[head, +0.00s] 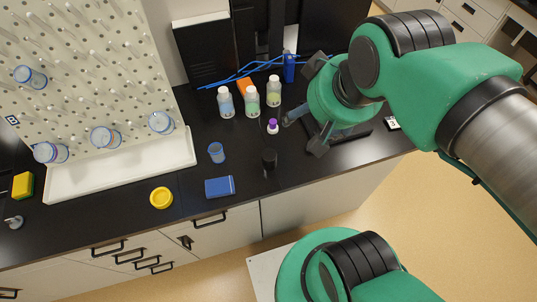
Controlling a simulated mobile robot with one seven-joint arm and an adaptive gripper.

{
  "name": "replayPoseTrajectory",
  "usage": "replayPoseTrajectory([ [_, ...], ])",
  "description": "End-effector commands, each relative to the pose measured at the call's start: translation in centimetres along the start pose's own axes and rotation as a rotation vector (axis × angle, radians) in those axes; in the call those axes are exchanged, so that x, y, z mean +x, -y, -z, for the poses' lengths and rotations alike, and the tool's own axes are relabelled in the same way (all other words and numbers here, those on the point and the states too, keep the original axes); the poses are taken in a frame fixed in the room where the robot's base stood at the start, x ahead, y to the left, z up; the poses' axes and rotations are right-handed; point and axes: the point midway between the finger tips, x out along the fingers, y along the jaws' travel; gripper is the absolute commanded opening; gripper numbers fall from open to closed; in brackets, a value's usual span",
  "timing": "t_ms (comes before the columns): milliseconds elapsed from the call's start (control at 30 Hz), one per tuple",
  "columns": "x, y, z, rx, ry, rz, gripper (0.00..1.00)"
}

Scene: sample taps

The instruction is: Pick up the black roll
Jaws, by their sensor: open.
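The black roll (269,158) stands on the black bench top, right of the blue box and a little back from the front edge. It is dark on dark, so its outline is faint. My gripper (302,134) hangs over the bench to the right of the roll and slightly further back. Its two fingers are spread apart, with nothing seen between them. In this view the gripper and the roll are apart. The gripper's height above the bench is hard to tell.
A purple-capped vial (272,126) stands just behind the roll. Several white-capped bottles (252,102) are further back. A small blue cup (216,152), a blue box (220,187) and a yellow ring (161,197) are left. A pegboard rack (85,60) stands far left.

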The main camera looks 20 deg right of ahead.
Motion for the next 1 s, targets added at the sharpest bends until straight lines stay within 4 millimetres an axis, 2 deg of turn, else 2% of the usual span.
replayPoseTrajectory([
  [433, 0.0, 0.0, 0.0, 0.0, 0.0, 0.0, 0.71],
  [467, 0.0, 0.0, 0.0, 0.0, 0.0, 0.0, 0.65],
  [767, 0.0, 0.0, 0.0, -0.001, 0.0, 0.0, 0.65],
  [1000, 1.0, 0.2, 0.6, -0.031, 0.026, 0.003, 0.65],
])
